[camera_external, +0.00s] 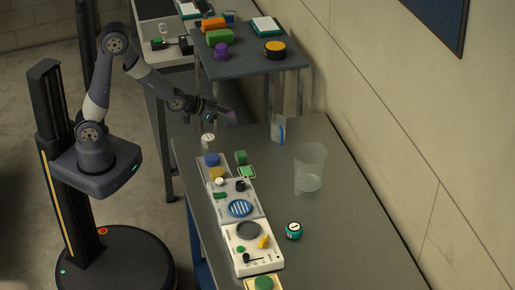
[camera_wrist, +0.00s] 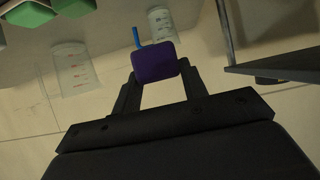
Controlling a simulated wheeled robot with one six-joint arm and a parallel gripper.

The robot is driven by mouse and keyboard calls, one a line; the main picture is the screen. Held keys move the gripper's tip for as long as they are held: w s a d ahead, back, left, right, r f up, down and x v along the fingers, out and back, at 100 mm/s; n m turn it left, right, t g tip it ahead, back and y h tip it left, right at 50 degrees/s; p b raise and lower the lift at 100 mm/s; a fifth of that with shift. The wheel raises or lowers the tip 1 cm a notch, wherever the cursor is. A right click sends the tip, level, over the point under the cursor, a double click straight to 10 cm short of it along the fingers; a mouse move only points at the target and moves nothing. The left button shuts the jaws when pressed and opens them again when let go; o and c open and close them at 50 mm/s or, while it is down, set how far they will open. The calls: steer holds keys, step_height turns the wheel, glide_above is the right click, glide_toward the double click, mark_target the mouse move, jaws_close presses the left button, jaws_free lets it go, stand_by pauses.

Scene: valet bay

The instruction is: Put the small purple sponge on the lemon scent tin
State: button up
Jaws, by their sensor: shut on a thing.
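My gripper (camera_external: 214,107) is shut on a small purple sponge (camera_external: 230,117) and holds it in the air above the far left end of the grey bench. In the wrist view the dark purple sponge (camera_wrist: 155,62) sits between the fingertips (camera_wrist: 157,78). A round dark tin with a yellow-orange top (camera_external: 274,50) stands on the raised shelf at the back. A round teal tin with a pale top (camera_external: 293,231) stands on the bench. No scent label is readable, so I cannot tell which is the lemon tin.
Two clear beakers, a large one (camera_external: 311,168) and a smaller one (camera_external: 277,129), stand on the bench. A white control panel (camera_external: 252,258) and small blocks fill its left side. The shelf (camera_external: 249,65) holds green and orange blocks and another purple item (camera_external: 221,50).

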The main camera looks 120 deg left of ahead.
step_height(320, 180, up, 2)
steer(key=b, duration=0.3)
glide_above(204, 137)
step_height(204, 137, down, 10)
steer(key=shift+w+d+r+b, duration=0.1)
steer(key=shift+w+b, duration=0.05)
steer(key=shift+b, duration=0.6)
steer(key=shift+f+b, duration=0.2)
steer(key=shift+b, duration=0.15)
steer(key=o, duration=0.9)
steer(key=shift+r, duration=0.1)
steer(key=shift+o, duration=0.2)
